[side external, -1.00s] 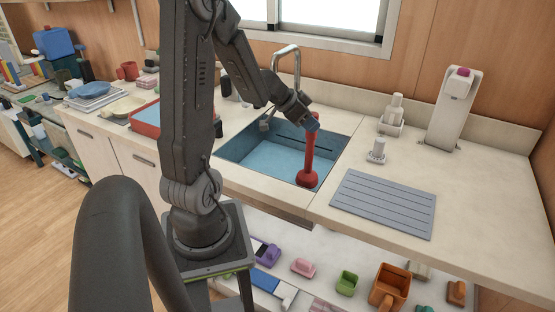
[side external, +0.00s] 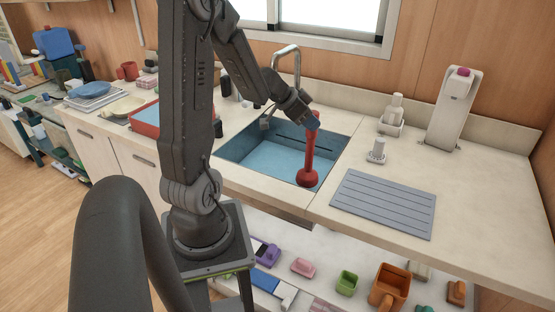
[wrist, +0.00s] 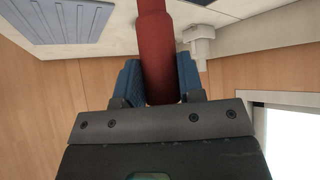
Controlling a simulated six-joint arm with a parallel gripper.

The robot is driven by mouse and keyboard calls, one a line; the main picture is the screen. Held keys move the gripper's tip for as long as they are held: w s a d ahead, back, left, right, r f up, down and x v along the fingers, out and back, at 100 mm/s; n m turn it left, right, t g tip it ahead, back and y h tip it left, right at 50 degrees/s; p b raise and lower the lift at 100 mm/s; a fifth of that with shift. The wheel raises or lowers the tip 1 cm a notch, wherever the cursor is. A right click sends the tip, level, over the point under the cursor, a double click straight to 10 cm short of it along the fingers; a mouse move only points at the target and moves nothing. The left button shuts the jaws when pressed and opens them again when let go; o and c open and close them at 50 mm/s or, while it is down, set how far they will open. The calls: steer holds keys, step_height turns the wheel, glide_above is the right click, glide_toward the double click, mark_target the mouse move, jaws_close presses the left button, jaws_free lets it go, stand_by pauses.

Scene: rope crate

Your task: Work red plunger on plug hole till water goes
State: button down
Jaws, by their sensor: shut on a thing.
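The red plunger (side external: 309,160) stands nearly upright in the right part of the blue sink basin (side external: 262,158). Its wide red cup is at the bottom, in the basin. My gripper (side external: 309,120) is shut on the upper handle of the plunger. In the wrist view the blue finger pads of my gripper (wrist: 160,82) sit on both sides of the red handle (wrist: 157,45). Blue shows in the basin, but I cannot tell the water level. The plug hole is not visible.
A curved metal tap (side external: 287,55) rises behind the sink. A grey ribbed drainboard (side external: 383,204) lies on the counter to the right, with white dispensers (side external: 391,115) behind it. A tall white appliance (side external: 452,110) stands at the far right. A red-rimmed tray (side external: 146,121) is left of the sink.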

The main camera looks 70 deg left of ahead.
mark_target(309, 137)
step_height(309, 137, down, 6)
steer(key=shift+r, duration=3.15)
steer(key=shift+f, duration=0.15)
